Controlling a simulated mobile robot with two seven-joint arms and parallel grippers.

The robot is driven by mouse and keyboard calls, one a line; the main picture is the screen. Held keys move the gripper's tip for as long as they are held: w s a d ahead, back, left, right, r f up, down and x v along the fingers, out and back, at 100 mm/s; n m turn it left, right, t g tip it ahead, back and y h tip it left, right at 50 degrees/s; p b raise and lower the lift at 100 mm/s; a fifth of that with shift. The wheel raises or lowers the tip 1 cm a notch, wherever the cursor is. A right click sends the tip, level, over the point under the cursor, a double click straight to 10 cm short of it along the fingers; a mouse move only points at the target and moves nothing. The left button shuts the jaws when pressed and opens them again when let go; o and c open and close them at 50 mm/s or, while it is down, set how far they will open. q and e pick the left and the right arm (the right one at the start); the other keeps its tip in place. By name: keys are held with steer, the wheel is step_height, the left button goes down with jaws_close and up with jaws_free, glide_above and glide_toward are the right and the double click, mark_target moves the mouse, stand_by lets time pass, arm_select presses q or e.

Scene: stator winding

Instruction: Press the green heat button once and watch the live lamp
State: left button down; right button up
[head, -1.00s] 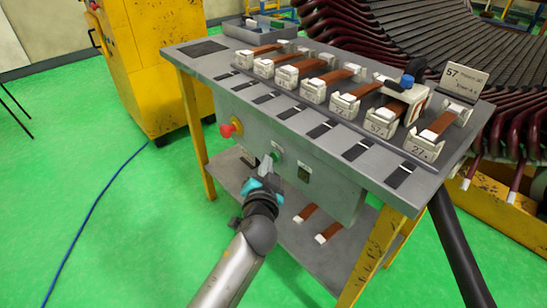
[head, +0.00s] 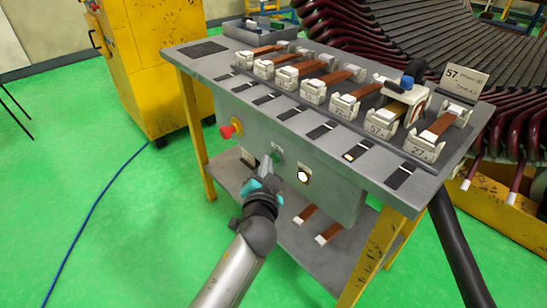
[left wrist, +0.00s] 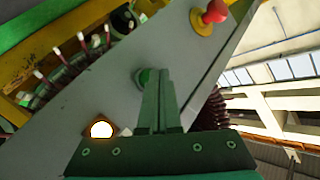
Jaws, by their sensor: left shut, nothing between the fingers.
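The green heat button (head: 278,157) is on the front panel of the grey bench. It also shows in the left wrist view (left wrist: 142,77), partly hidden behind my fingers. My left gripper (head: 267,168) is shut and empty, its fingertips right by the button. I cannot tell whether they touch it. The live lamp (head: 303,175) sits to the right of the button and glows warm white. It is also lit in the left wrist view (left wrist: 101,129). My right gripper is not in view.
A red knob on a yellow base (head: 230,129) is left of the button. The bench top (head: 215,62) carries several numbered blocks with copper-brown bars; one dark slot (head: 350,157) glows at its end. A yellow cabinet (head: 160,60) stands at back left. The green floor at left is mostly free.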

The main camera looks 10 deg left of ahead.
arm_select(q)
steer(key=shift+s+a, duration=0.3)
steer(key=shift+s, duration=0.05)
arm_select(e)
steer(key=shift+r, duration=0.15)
arm_select(q)
steer(key=shift+s, duration=0.1)
steer(key=s+a, duration=0.1)
steer(key=s, duration=0.1)
steer(key=s+a+p, duration=0.1)
steer(key=a, duration=0.1)
steer(key=shift+s, duration=0.4)
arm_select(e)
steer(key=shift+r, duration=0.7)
